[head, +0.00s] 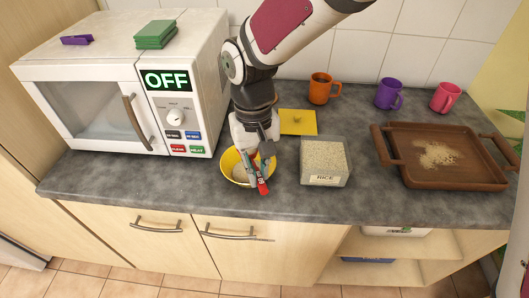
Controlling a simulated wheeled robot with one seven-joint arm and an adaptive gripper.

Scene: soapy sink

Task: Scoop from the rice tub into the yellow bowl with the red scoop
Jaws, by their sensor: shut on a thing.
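The yellow bowl (229,166) stands on the counter in front of the microwave's right side. Pale stuff that looks like rice shows inside it. My gripper (260,168) is over the bowl's right part, pointing down, and is shut on the red scoop (263,187). The scoop's red part shows over the bowl's front right rim; its other end is hidden by my gripper, so I cannot tell whether it holds rice. The clear rice tub (325,179), labelled RICE, stands open to the right of the bowl, filled with rice.
A yellow lid-like square (297,122) lies behind the tub. Orange (321,89), purple (388,94) and pink (445,97) mugs stand at the back. A brown tray (460,181) with spilled grains is at right. The white microwave (95,97) fills the left. Bare counter lies along the front.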

